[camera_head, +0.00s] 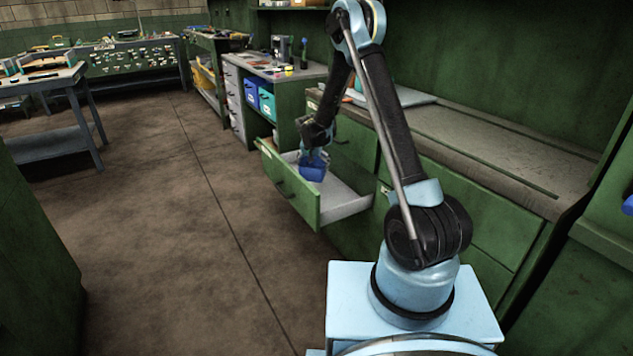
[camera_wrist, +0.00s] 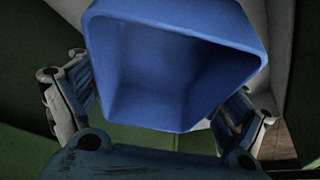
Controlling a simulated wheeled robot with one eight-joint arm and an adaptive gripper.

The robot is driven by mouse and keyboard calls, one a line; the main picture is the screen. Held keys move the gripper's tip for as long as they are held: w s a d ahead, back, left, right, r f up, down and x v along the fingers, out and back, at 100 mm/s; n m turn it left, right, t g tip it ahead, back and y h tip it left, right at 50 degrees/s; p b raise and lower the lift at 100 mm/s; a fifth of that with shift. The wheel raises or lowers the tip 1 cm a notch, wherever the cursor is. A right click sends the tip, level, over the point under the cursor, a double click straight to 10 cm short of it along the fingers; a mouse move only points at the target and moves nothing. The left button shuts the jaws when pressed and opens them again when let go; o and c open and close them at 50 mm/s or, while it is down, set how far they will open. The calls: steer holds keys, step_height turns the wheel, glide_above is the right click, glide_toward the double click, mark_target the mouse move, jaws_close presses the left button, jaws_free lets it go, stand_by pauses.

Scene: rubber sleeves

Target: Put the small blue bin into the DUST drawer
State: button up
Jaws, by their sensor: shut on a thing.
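The small blue bin (camera_head: 313,170) is held in my gripper (camera_head: 314,153), over the open drawer (camera_head: 345,203) in the head view. In the wrist view the bin (camera_wrist: 180,70) fills the upper middle, its open side facing the camera and its inside empty. The fingers of my gripper (camera_wrist: 165,105) stand on both sides of it. The drawer is pulled out of a green cabinet, with a white inside and a green front. Its label cannot be read. I cannot tell whether the bin touches the drawer floor.
A worn worktop (camera_head: 470,140) runs above the drawer cabinet. Blue and teal bins (camera_head: 258,97) stand in a shelf farther back. A workbench (camera_head: 45,80) is at the far left. The brown floor (camera_head: 160,230) left of the drawer is clear.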

steer(key=shift+f, duration=3.1)
steer(key=shift+f, duration=0.1)
steer(key=o, duration=0.8)
